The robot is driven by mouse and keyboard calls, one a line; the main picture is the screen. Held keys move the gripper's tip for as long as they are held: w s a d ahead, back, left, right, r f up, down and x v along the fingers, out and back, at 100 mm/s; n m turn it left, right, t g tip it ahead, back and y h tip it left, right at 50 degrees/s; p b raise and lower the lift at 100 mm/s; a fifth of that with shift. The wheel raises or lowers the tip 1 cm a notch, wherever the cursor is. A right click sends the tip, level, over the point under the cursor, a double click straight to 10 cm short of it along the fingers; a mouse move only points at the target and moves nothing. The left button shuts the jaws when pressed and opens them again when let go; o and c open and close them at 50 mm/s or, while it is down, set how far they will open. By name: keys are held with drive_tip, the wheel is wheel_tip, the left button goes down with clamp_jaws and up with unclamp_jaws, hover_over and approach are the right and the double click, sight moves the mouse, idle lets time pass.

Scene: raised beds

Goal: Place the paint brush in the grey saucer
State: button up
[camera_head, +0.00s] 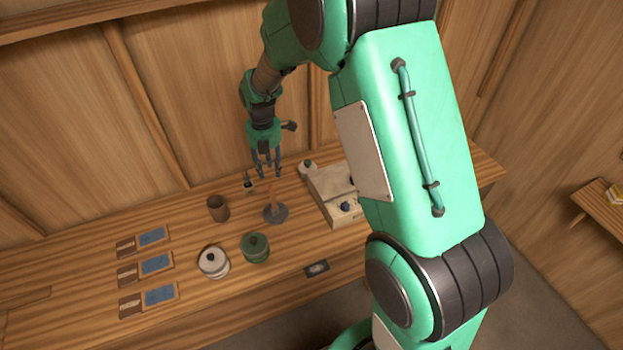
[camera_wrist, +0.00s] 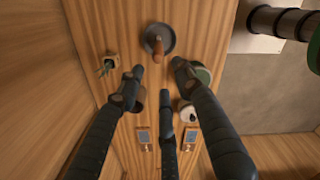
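The grey saucer (camera_head: 281,216) rests on the wooden bench below my gripper (camera_head: 266,171). A slim reddish-brown thing, which looks like the paint brush (camera_head: 271,196), stands roughly upright in it; its bristles cannot be made out. In the wrist view the saucer (camera_wrist: 165,32) is at the top centre, with the brown brush-like thing (camera_wrist: 157,46) over its middle, pointing towards the camera. My gripper (camera_wrist: 158,80) has its three fingers spread with nothing between them. It hovers above the bench, apart from the saucer and the brush.
A small pot with green bits (camera_head: 249,187) and a brown cup (camera_head: 218,209) stand left of the saucer. A white lidded pot (camera_head: 213,263) and a green pot (camera_head: 255,248) stand in front. A pale box (camera_head: 333,190) is at right. Several blue-panelled pieces (camera_head: 156,264) lie at left.

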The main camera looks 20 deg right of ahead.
drive_tip(key=s+d+r+m+t, duration=0.1)
drive_tip(key=s+r+m, duration=0.5)
drive_tip(key=s+r, duration=0.3)
drive_tip(key=s+d+r+m+t, duration=0.15)
drive_tip(key=s+r+m, duration=0.45)
drive_tip(key=r, duration=0.6)
drive_tip(key=s+r+m+t, duration=0.1)
drive_tip(key=s+r+m, duration=0.2)
drive_tip(key=s+m, duration=0.4)
drive_tip(key=s+r+m+t, duration=0.2)
drive_tip(key=s+m, duration=0.5)
drive_tip(key=s, duration=0.7)
drive_tip(key=shift+s+d+r, duration=0.2)
drive_tip(key=shift+s+r, duration=0.05)
drive_tip(key=shift+r, duration=0.3)
drive_tip(key=shift+f, duration=0.1)
wheel_tip(320, 180, down, 11)
drive_tip(key=b, duration=1.2)
